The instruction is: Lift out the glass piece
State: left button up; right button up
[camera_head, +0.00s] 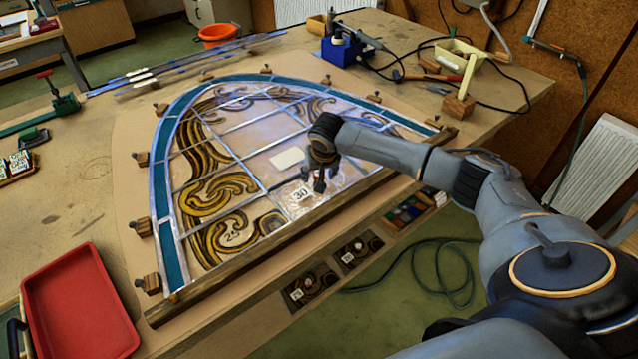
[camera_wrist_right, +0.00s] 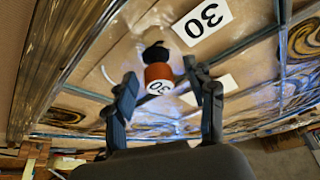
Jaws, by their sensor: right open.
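The leaded panel (camera_head: 232,128) lies flat on the bench, an arched frame with a blue-green border and painted scrolls. A clear glass piece (camera_wrist_right: 135,25) near its front edge carries a white tag "30" (camera_head: 300,194); the tag also shows in the wrist view (camera_wrist_right: 202,20). On the glass stands a small orange-brown knob (camera_wrist_right: 158,74) with a black foot and a "30" label. My right gripper (camera_head: 318,184) hangs over this piece. In the wrist view its open fingers (camera_wrist_right: 166,98) are on either side of the knob, with gaps visible. My left gripper is out of view.
A wooden bar (camera_head: 270,245) runs along the panel's front edge, and small wooden blocks ring the arch. A red tray (camera_head: 80,305) sits at the front left. A blue box (camera_head: 347,50) and cabled tools stand at the back right.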

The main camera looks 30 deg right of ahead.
grip_shut()
jog(key=shift+r, duration=0.15)
jog(key=shift+w+r, duration=0.1)
